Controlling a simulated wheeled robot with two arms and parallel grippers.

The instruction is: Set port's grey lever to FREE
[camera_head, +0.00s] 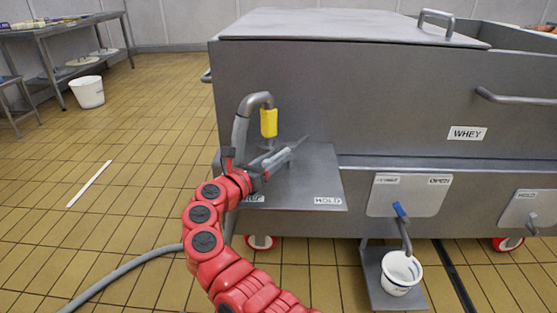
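A grey metal shelf plate (318,175) sticks out from the front of the big grey vat. It bears a HOLD label (327,200) at its right and another label (254,198) at its left, mostly hidden by my arm. My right gripper (262,163), on the red arm, is at the plate's left part. Thin grey pieces reach up and right from it (297,144); I cannot tell lever from finger there, nor whether the gripper is open or touching the lever. A bent grey pipe with a yellow end (268,122) stands just above the gripper. My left gripper is out of view.
The vat (360,95) bears a WHEY label (467,133). Right of the plate is a panel with a blue-tipped handle (399,210) and an OPEN label, above a white bucket (400,273). A hose (125,268) lies on the tiled floor at left, which is mostly clear.

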